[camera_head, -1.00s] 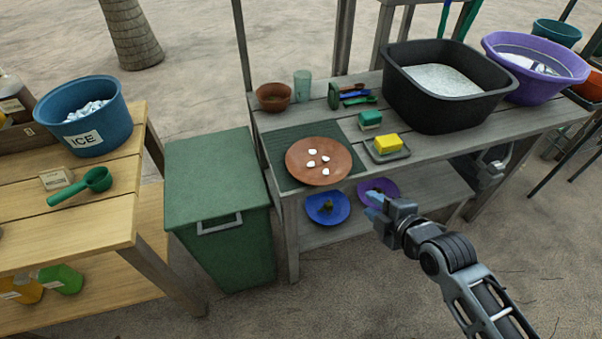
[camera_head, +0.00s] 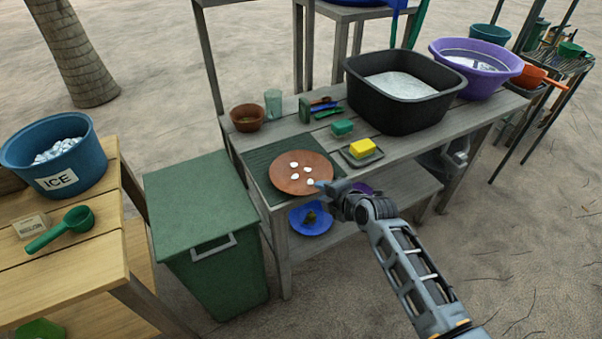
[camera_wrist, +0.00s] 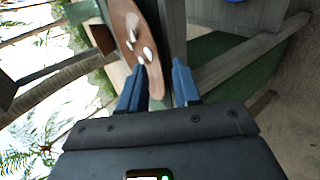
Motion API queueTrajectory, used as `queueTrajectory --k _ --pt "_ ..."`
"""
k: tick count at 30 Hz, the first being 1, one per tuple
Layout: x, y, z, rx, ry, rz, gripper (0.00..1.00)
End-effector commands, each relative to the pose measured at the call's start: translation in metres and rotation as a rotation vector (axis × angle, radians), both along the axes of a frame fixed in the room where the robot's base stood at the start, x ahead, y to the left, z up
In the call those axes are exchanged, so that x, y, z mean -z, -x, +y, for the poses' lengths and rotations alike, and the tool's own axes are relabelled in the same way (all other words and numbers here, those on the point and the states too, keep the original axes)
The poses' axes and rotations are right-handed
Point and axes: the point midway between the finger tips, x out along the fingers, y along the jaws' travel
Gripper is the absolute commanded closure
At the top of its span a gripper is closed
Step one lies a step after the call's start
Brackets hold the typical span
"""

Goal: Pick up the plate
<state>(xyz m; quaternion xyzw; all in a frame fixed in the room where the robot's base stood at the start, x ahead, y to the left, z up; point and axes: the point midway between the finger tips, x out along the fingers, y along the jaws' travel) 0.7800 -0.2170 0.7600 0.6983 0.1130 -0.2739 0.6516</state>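A round terracotta-brown plate (camera_head: 285,183) lies on a dark green mat (camera_head: 262,182) on the grey wooden bench, with several white pieces on it. My gripper (camera_head: 321,185) is at the plate's right front rim in the head view. In the wrist view, the two blue fingers of my gripper (camera_wrist: 158,66) are apart, and the rim of the brown plate (camera_wrist: 152,75) appears between them. I cannot tell whether they touch it. A blue plate (camera_head: 300,226) with a dark lump is on the lower shelf. A purple plate (camera_head: 361,189) there is mostly hidden behind my arm.
A yellow sponge (camera_head: 363,146) on a tray, a green sponge (camera_head: 342,127), a brown bowl (camera_head: 247,118) and a black tub (camera_head: 385,112) stand on the bench. A green bin (camera_head: 200,200) is left of it. Open sand lies in front.

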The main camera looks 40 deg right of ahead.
Motion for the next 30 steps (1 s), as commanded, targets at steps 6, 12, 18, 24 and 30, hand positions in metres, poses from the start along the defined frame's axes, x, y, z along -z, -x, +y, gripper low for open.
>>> queueTrajectory --k 6,12,18,24,30 --pt "0.0102 -0.0147 -0.0036 0.0 0.001 0.001 0.68" --pt "0.0105 -0.0152 -0.0038 0.0 0.001 0.0 0.68" --pt "0.0105 -0.0151 -0.0036 0.0 0.001 0.001 0.84" --pt "0.0105 -0.0151 -0.0036 0.0 0.001 0.001 1.0" --pt "0.0107 -0.0148 -0.0036 0.001 0.0 0.001 1.0"
